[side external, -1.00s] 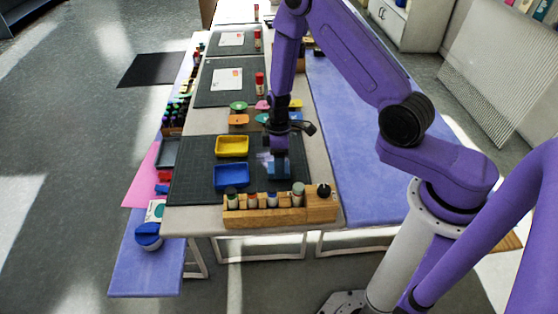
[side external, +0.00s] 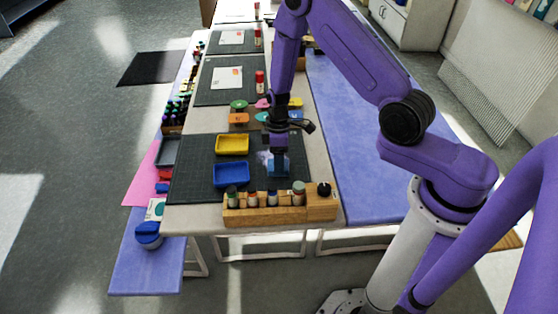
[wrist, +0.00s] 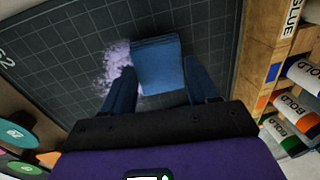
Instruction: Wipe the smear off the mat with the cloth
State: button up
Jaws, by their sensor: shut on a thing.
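The blue folded cloth (side external: 279,171) is on the dark gridded cutting mat (side external: 196,165), towards its right side. My gripper (side external: 279,152) points down and is shut on the cloth. In the wrist view my fingers (wrist: 163,90) are at the cloth's two sides, with the cloth (wrist: 158,64) reaching out beyond them. The pale lilac smear (wrist: 116,62) lies on the mat at the cloth's left edge. In the side view the smear (side external: 263,157) shows just left of the cloth. Whatever lies under the cloth is hidden.
A yellow tray (side external: 232,145) and a blue tray (side external: 231,175) sit on the mat left of the cloth. A wooden rack (side external: 290,213) of bottles stands along the front edge, close to the cloth. Several coloured lids, including an orange one (side external: 238,119), lie behind the mat.

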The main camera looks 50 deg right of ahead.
jog(key=shift+w+d, duration=2.6)
jog(key=shift+w+d, duration=0.8)
jog(key=shift+w, duration=0.05)
jog(key=shift+w+a, duration=0.5)
jog(key=shift+w, duration=0.15)
jog(key=shift+s+a, duration=3.9)
jog(key=shift+s, duration=0.15)
jog(key=shift+w+a, duration=0.55)
jog(key=shift+a, duration=0.05)
jog(key=shift+w+d, duration=3.35)
jog(key=shift+w, duration=0.1)
jog(key=shift+w+d, duration=0.55)
jog(key=shift+w, duration=0.05)
